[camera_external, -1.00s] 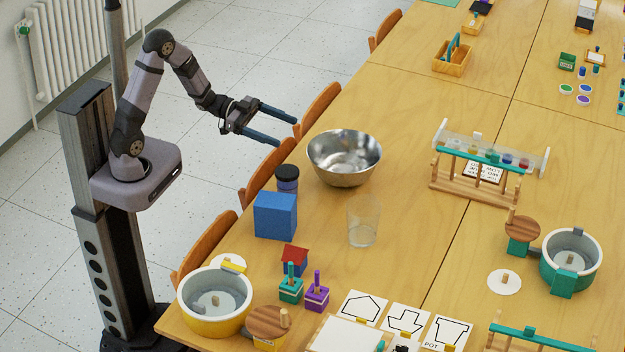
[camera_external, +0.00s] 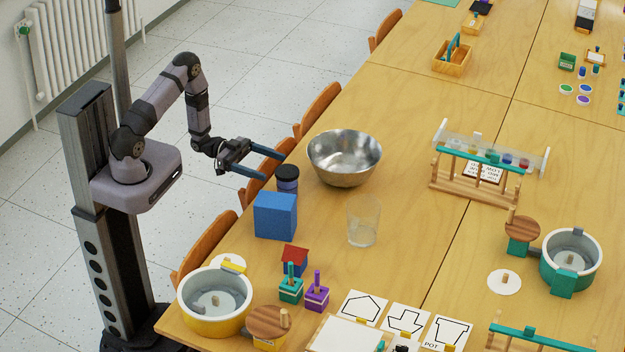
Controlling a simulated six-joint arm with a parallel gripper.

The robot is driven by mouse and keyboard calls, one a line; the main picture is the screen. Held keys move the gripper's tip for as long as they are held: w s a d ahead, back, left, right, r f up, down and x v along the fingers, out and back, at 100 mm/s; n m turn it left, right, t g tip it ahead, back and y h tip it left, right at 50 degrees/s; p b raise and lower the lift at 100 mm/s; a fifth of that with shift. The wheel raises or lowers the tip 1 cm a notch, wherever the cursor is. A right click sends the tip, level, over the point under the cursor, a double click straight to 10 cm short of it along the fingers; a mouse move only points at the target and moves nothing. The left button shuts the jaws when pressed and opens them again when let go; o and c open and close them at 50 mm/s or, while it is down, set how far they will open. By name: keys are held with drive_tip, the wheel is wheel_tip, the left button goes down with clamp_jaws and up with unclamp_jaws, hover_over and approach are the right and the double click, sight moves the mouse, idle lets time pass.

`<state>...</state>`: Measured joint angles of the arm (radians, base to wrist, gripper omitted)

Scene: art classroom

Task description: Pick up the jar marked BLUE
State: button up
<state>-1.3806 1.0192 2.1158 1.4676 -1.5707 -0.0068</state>
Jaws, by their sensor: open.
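A dark blue jar with a black lid (camera_external: 287,180) stands upright near the table's left edge, between the metal bowl and the blue box. No marking on it can be read from here. My gripper (camera_external: 274,164) is open, its two blue fingers pointing right toward the jar. In the picture the fingertips are just left of the jar and near its lid height. Nothing is held. I cannot tell whether a finger touches the jar.
A steel bowl (camera_external: 344,158) stands right behind the jar and a blue box (camera_external: 275,215) in front of it. A clear glass (camera_external: 363,221) stands to the right. Wooden chairs (camera_external: 318,108) line the table's left edge. The middle of the table (camera_external: 420,150) is mostly clear.

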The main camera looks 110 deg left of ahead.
sight(284, 170)
drive_tip(key=shift+w+d+r+p, duration=0.15)
drive_tip(key=shift+w+p, duration=0.45)
drive_tip(key=shift+w, duration=1)
drive_tip(key=shift+w+d+p, duration=0.15)
drive_tip(key=shift+w+p, duration=0.4)
drive_tip(key=shift+w, duration=1.55)
drive_tip(key=shift+c, duration=0.6)
drive_tip(key=c, duration=1.6)
drive_tip(key=shift+r, duration=5)
